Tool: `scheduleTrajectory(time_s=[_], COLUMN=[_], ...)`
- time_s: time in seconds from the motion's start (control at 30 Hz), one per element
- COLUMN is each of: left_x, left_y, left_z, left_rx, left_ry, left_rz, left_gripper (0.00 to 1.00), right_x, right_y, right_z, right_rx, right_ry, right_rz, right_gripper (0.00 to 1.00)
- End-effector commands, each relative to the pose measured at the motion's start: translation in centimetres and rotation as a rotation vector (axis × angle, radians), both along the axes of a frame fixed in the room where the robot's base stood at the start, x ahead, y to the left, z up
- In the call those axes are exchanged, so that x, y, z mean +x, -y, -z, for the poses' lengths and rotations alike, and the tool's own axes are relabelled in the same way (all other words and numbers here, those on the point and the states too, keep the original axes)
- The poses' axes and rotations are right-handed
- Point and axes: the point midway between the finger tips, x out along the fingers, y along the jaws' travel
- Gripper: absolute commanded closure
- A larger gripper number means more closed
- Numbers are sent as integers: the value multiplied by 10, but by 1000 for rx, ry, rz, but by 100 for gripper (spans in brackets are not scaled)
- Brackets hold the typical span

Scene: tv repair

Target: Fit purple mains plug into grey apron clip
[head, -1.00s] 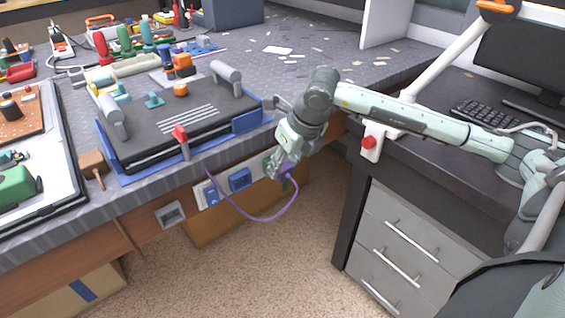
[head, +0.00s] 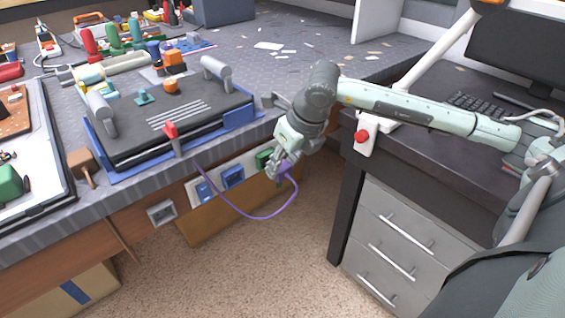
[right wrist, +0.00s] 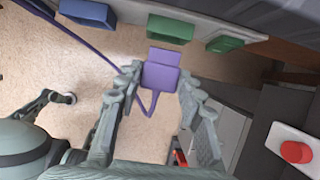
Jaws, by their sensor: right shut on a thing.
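The purple mains plug (head: 284,172) is held in my right gripper (head: 280,168), just below the bench edge. In the right wrist view the plug (right wrist: 160,75) sits between the two fingers of the gripper (right wrist: 158,85), its narrower end facing away from me. A purple cable (head: 245,214) sags from it to the left and up to the bench. The grey apron clip (head: 161,213) is an open square frame on the wooden bench apron, well left of the plug and apart from it. I cannot make it out surely in the wrist view. My left gripper is out of view.
A white strip beneath the bench edge carries a green socket (head: 265,158) near my gripper and a blue socket (head: 233,177) further left. A black unit in a blue tray (head: 238,116) stands above. The drawer cabinet (head: 392,245) is right; open carpet lies below.

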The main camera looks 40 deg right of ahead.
Motion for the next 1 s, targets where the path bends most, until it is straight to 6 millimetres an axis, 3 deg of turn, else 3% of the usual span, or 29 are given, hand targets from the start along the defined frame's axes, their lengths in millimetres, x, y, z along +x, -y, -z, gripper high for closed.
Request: scheduleTrajectory(time_s=[0.6,1.0], left_x=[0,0], left_y=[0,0], left_z=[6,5], left_rx=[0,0], left_ry=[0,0], left_rz=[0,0], left_gripper=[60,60], right_x=[-36,-38], right_y=[4,3], right_z=[-27,-29], right_rx=[-2,0], right_ry=[1,1], right_rz=[0,0], right_gripper=[92,92])
